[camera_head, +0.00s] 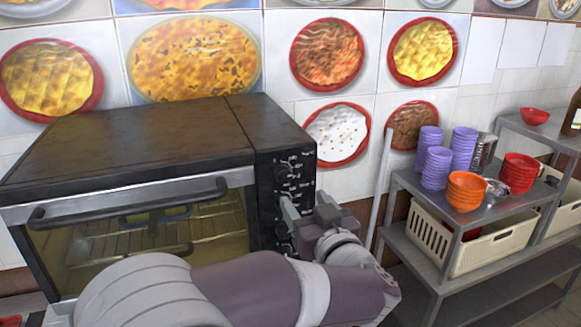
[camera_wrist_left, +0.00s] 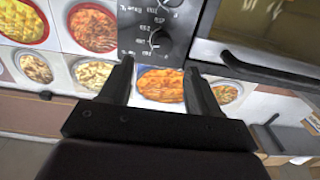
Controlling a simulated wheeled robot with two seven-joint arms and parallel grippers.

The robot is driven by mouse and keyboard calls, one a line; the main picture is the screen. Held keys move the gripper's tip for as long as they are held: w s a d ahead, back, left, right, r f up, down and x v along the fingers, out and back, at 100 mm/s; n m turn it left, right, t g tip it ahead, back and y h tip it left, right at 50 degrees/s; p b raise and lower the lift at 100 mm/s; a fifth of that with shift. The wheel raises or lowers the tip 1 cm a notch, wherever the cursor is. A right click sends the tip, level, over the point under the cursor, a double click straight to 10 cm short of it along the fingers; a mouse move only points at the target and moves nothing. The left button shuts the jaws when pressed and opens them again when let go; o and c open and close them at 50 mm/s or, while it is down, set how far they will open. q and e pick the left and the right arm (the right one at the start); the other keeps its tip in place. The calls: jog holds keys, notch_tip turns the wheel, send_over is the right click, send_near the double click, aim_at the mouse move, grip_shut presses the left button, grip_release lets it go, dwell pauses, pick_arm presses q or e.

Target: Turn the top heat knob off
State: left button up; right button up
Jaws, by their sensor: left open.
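The black oven (camera_head: 130,150) stands at the left of the head view, with a dark control panel (camera_head: 295,160) at its right end. The top heat knob (camera_head: 280,174) is a round dark knob high on that panel. The wrist view shows the panel upside down, with the top knob (camera_wrist_left: 160,39) just beyond and between the fingertips. My left gripper (camera_head: 301,208) is in front of the panel, lower than the top knob in the head view. In the wrist view my left gripper (camera_wrist_left: 159,66) is open, with nothing between its fingers. It partly hides the lower knobs. My right gripper is out of view.
The oven door handle (camera_head: 130,202) runs along the front beside the panel. A metal shelf (camera_head: 405,180) at the right holds purple bowls (camera_head: 436,167), orange bowls (camera_head: 466,190) and a cream crate (camera_head: 480,247). A pale pole (camera_head: 381,190) leans between oven and shelf.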

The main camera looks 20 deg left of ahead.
aim_at(285, 178)
pick_arm(q)
jog(key=w+a, duration=0.1)
jog(key=w+a+p, duration=0.1)
jog(key=w+a, duration=0.1)
jog(key=a, duration=0.1)
jog(key=shift+a+r+p, duration=0.1)
jog(key=shift+r+p, duration=0.25)
jog(key=shift+p, duration=0.05)
jog(key=w, duration=0.1)
jog(key=w+p, duration=0.1)
jog(key=w, duration=0.2)
jog(key=shift+w+a+f, duration=0.3)
jog(key=shift+a+f, duration=0.05)
jog(key=shift+f, duration=0.05)
jog(key=shift+s+a, duration=0.35)
jog(key=shift+a, duration=0.1)
jog(key=c, duration=0.5)
jog(key=shift+w+d, duration=0.15)
jog(key=shift+d, duration=0.1)
jog(key=c, duration=0.5)
jog(key=shift+a, duration=0.1)
jog(key=shift+c, duration=0.2)
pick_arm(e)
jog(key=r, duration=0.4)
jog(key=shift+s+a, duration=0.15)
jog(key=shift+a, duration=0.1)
